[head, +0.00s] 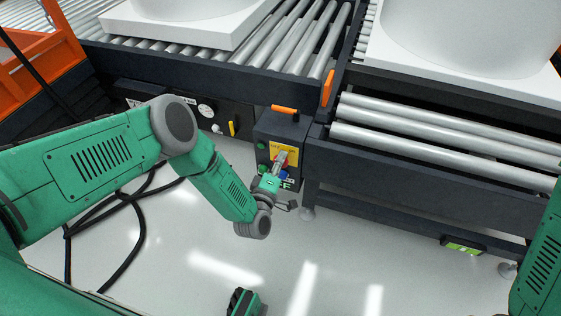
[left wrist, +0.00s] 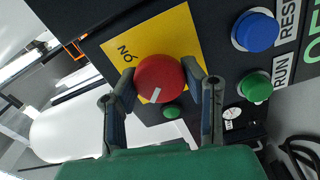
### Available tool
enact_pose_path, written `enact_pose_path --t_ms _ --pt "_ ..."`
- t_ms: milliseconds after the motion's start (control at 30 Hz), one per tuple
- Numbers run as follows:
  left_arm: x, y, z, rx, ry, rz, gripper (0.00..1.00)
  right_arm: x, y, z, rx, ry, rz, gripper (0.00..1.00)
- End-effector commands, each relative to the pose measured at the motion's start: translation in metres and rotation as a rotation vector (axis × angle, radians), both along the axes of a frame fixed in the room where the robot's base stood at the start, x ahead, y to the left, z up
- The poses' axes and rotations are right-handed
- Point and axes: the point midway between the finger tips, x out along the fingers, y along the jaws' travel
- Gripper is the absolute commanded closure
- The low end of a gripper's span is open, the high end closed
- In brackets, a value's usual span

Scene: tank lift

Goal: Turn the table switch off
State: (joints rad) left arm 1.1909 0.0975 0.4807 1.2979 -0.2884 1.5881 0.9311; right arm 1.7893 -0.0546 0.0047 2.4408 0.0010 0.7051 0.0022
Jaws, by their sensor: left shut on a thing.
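The table switch is a round red knob (left wrist: 160,78) on a yellow plate (left wrist: 120,52) on a dark control box (head: 268,130). A white mark on the knob points to the lower left in the left wrist view, and "ON" is printed on the plate at the upper left. My left gripper (head: 279,165) is at the box front, and the left wrist view shows its two fingers closed on opposite sides of the knob. In the head view the gripper largely hides the knob.
A blue RESET button (left wrist: 257,30) and a green RUN button (left wrist: 256,87) sit beside the knob. Roller conveyors (head: 440,130) carrying large white pieces (head: 190,22) stand behind the box. Black cables (head: 130,215) lie on the open pale floor (head: 320,270).

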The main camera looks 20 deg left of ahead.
Motion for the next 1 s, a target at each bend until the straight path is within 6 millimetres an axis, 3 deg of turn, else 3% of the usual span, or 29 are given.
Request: enact_pose_path --t_ms 200,233,267,667,767,1000 --pt "-0.004 0.003 -0.006 0.001 0.013 0.004 0.92 0.000 0.000 0.000 0.000 0.000 0.000 0.60" --pt "-0.004 0.003 -0.006 0.001 0.013 0.004 0.52 0.000 0.000 0.000 0.000 0.000 0.000 0.60" --pt "-0.004 0.003 -0.006 0.001 0.014 0.003 0.42 0.000 0.000 0.000 0.000 0.000 0.000 0.60" --pt "-0.007 0.001 -0.003 0.001 0.007 0.000 0.41 -0.001 0.000 0.001 0.000 -0.002 0.000 0.60" --pt "-0.019 0.001 -0.003 0.000 0.009 0.000 0.41 -0.001 0.000 0.001 0.000 -0.003 0.000 0.60" --pt "-0.070 0.004 -0.004 0.001 0.011 0.000 0.41 -0.001 0.000 0.001 0.000 -0.003 0.000 0.60"
